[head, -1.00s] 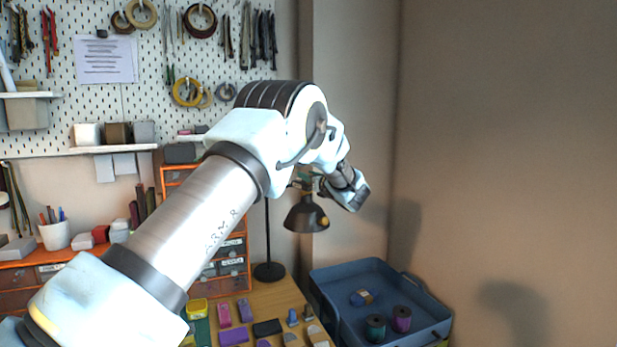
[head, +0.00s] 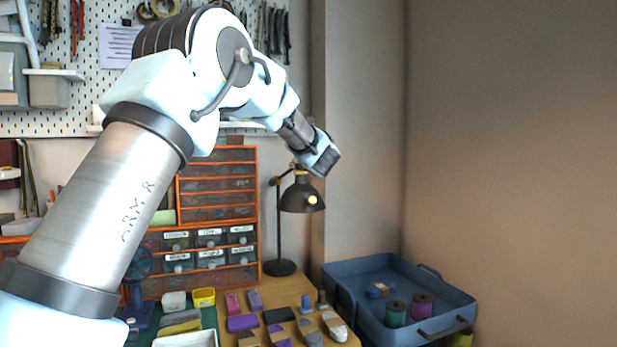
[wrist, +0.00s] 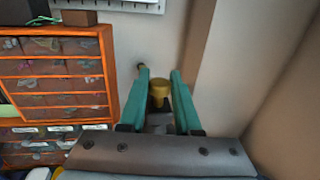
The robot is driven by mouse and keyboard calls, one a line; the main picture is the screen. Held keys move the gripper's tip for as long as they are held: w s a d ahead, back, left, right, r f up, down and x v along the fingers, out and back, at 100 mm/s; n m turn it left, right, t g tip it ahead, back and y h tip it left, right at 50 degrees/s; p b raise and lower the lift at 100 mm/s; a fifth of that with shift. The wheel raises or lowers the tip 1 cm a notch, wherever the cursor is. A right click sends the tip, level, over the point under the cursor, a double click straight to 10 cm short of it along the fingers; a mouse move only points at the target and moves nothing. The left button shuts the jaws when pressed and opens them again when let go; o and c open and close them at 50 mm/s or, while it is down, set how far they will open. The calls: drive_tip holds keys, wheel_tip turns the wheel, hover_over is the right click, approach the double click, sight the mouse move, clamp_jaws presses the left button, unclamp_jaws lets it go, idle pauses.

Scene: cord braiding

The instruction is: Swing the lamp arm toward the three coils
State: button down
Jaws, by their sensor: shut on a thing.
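The dark desk lamp (head: 301,197) stands on a round base (head: 279,268), with a thin upright post and a short arm out to the right. Its shade hangs from the arm, and a pale bulb shows at its lower right. My gripper (wrist: 158,76) is shut on the lamp's brass-yellow top piece (wrist: 159,88), which sits between the green fingers in the wrist view. In the head view the fingers are hard to see above the shade. Three coils lie in the blue tray to the right: teal (head: 395,314), purple (head: 422,305) and blue-yellow (head: 379,290).
The blue tray (head: 342,292) stands right of the wooden table (head: 290,290), which holds several small blocks. An orange drawer cabinet (head: 217,190) is left of the lamp. A wall corner is close behind the lamp. The space above the tray is clear.

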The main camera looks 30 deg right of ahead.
drive_tip(key=w+a+m+g+h+b, duration=0.1)
drive_tip(key=a+m+g+h+b, duration=0.1)
drive_tip(key=a+b, duration=0.5)
drive_tip(key=shift+w+m+h+b, duration=0.45)
drive_tip(key=shift+h+b, duration=0.75)
drive_tip(key=shift+b, duration=2)
drive_tip(key=c, duration=0.6)
unclamp_jaws()
drive_tip(key=shift+s+a, duration=0.1)
drive_tip(key=shift+s, duration=0.05)
drive_tip(key=b+v, duration=0.3)
drive_tip(key=v, duration=0.7)
drive_tip(key=shift+s+a, duration=0.2)
